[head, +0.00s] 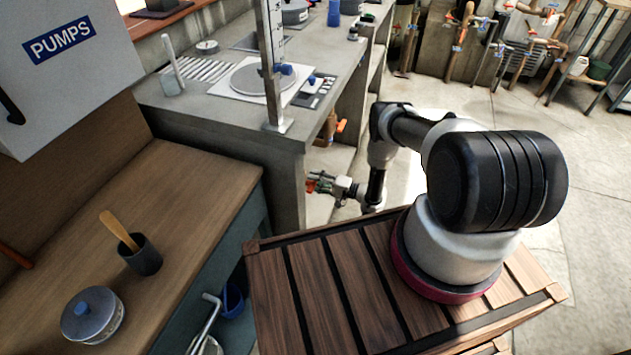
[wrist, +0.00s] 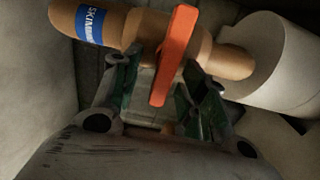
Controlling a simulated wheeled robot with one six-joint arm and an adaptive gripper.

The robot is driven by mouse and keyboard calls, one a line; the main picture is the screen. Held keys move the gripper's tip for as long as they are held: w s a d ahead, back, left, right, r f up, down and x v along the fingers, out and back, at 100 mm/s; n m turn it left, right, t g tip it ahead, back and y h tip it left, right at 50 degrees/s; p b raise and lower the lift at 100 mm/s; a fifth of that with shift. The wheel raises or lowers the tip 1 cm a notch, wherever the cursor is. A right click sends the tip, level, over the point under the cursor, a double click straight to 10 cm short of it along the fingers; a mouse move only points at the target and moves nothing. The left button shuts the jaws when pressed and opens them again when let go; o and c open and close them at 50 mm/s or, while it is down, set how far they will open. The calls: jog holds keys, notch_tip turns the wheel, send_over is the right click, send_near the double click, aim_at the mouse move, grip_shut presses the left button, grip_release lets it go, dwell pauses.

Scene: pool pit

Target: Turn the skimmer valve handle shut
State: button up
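In the wrist view, the orange skimmer valve handle (wrist: 174,58) stands out in front of a tan pipe (wrist: 233,60) and lies roughly crosswise to it in the picture. A blue label (wrist: 91,24) beginning "SKIM" wraps the pipe to the left. My gripper (wrist: 163,85) is open, one finger on each side of the handle's lower end. I cannot tell whether either finger touches it. In the head view, my gripper (head: 322,184) is low beside the grey counter, with small orange-red bits at its tip; the valve is hardly visible there.
A pale cylinder (wrist: 278,62) stands close on the right in the wrist view, and a wall closes in on the left. In the head view, the grey counter (head: 235,123) overhangs near my arm. Another orange handle (head: 341,126) shows under it. Open floor lies right.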

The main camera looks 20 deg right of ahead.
jog(key=shift+d, duration=0.1)
jog(key=v, duration=1.2)
